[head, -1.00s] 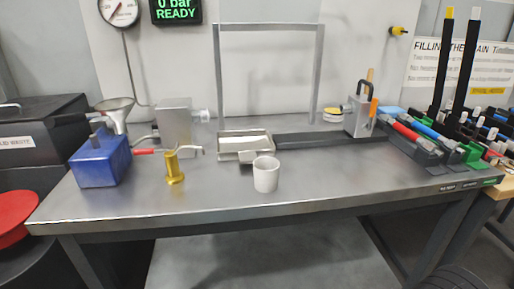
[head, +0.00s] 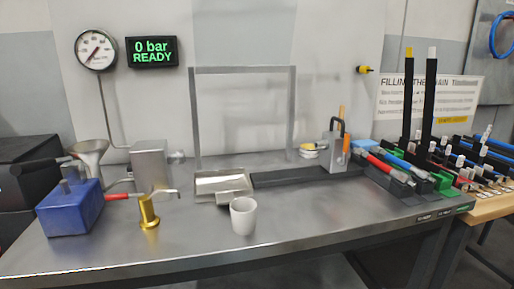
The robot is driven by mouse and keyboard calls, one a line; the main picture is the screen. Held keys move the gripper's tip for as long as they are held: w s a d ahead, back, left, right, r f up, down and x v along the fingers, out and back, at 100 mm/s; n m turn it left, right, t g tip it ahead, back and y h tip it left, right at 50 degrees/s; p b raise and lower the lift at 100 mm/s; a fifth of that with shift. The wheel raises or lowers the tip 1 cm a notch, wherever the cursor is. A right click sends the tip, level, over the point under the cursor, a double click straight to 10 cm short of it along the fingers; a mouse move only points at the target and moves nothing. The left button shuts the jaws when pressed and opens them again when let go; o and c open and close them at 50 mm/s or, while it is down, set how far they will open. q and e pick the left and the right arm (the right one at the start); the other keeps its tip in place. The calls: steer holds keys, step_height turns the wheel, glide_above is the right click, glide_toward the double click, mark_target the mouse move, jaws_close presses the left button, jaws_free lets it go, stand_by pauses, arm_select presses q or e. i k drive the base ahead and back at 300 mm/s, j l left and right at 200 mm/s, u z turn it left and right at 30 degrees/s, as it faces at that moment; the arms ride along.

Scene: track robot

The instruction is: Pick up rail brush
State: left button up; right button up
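No brush shows its bristles clearly, so I cannot tell for certain which thing is the rail brush. A grey metal holder (head: 334,160) at the back right of the bench has a black loop handle, with a wooden stick (head: 341,113) and an orange handle (head: 346,146) standing upright at it. A dark shape (head: 66,163) comes in from the left edge, above the blue box. It may be my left gripper, and its fingers cannot be made out. My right gripper is not in view.
The steel bench (head: 330,212) has clear room at front centre. On it stand a blue box (head: 70,212), a brass post (head: 149,213), a white cup (head: 243,217), a metal tray (head: 220,184) and a frame (head: 292,110). Red and blue-handled tools lie in a dark rack (head: 405,187) at right.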

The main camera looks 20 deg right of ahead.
mark_target(342, 115)
steer(key=z, duration=1.25)
